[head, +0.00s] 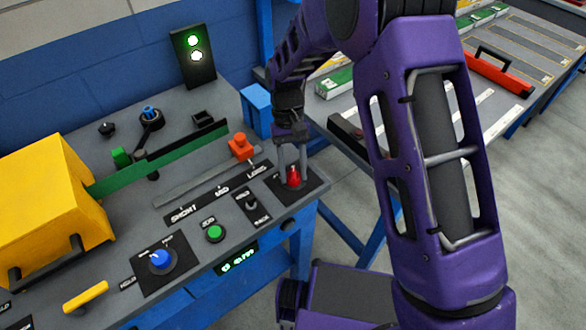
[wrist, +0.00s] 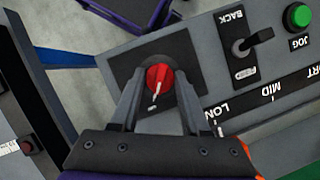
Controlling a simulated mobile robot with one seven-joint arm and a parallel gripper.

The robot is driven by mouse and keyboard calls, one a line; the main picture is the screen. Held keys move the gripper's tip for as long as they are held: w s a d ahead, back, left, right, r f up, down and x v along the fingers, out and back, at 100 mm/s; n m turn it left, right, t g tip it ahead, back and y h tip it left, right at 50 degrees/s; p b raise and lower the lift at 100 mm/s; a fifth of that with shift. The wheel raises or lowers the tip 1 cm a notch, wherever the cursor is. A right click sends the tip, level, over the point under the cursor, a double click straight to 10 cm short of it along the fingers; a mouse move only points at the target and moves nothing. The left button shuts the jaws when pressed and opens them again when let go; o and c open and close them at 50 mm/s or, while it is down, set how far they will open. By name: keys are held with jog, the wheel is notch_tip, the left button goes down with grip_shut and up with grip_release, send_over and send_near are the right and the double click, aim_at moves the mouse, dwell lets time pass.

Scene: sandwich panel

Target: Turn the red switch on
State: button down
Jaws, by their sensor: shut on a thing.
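The red switch (head: 293,177) is a round red knob on a black plate at the right front corner of the grey panel. In the wrist view the red switch (wrist: 159,80) carries a white pointer mark, which points toward my gripper and slightly left. My gripper (head: 292,180) comes down from above onto the knob. In the wrist view my gripper (wrist: 157,88) has one finger on each side of the knob and is shut on it. Part of the label on the plate is hidden by the fingers.
A black toggle (wrist: 252,42) and a green button (head: 214,233) sit beside the switch. A blue knob (head: 160,260), a yellow lever (head: 86,297) and a yellow box (head: 50,205) are further left. An orange block (head: 241,147) lies behind.

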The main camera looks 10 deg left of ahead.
jog(key=shift+c, duration=1.9)
grip_release()
jog(key=p+v, duration=0.1)
jog(key=v, duration=1.6)
jog(key=shift+w+r, duration=0.15)
